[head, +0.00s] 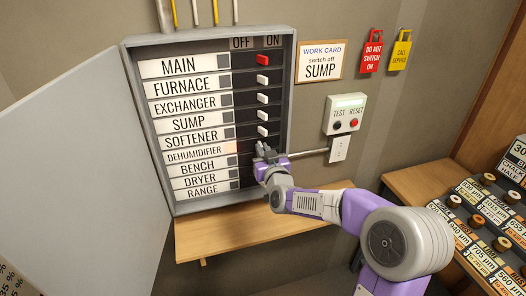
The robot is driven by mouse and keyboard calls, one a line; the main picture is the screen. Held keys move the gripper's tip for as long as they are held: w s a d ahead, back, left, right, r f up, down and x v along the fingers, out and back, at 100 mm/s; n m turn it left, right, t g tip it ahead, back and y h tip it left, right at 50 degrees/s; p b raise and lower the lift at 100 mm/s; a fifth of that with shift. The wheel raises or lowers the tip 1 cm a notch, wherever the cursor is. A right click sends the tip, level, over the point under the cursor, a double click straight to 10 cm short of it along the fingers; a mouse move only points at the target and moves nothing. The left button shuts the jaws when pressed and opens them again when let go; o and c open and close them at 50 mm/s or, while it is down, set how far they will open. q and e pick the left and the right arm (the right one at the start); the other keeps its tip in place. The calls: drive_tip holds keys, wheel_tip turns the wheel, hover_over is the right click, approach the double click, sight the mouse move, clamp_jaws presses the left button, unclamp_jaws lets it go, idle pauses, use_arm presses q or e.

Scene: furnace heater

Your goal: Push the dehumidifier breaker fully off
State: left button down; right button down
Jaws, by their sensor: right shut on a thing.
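The breaker panel (209,44) hangs on the wall with its grey door swung open to the left. The dehumidifier label (197,154) is in the sixth row. My right gripper (264,152) is at the ON side of that row, shut on the dehumidifier breaker, which is mostly hidden by the fingers. How far the breaker is over cannot be seen. The main breaker (262,60) is red and on the ON side. The sump breaker (262,115) and softener breaker (262,131) are white and also on the ON side. My left gripper is out of view.
The furnace (263,78) and exchanger (263,97) breakers sit close above. Lower breakers are hidden by my gripper and arm. A work card (320,61) reads "switch off SUMP". A test/reset box (344,114) and pipe are to the right. A wooden shelf (240,232) is below.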

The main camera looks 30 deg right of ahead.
drive_tip(key=shift+a, duration=0.1)
drive_tip(key=m+g+h, duration=0.1)
drive_tip(key=h, duration=0.1)
drive_tip(key=a+m+g+h+p, duration=0.1)
drive_tip(key=m+h, duration=0.1)
drive_tip(key=m+g+h, duration=0.1)
drive_tip(key=h, duration=0.1)
drive_tip(key=shift+w+a+r+m+p, duration=0.15)
drive_tip(key=shift+w+a+m+p, duration=0.15)
drive_tip(key=shift+w+p, duration=0.1)
drive_tip(key=c, duration=1.2)
unclamp_jaws()
drive_tip(key=v, duration=0.7)
drive_tip(key=shift+s+a, duration=0.2)
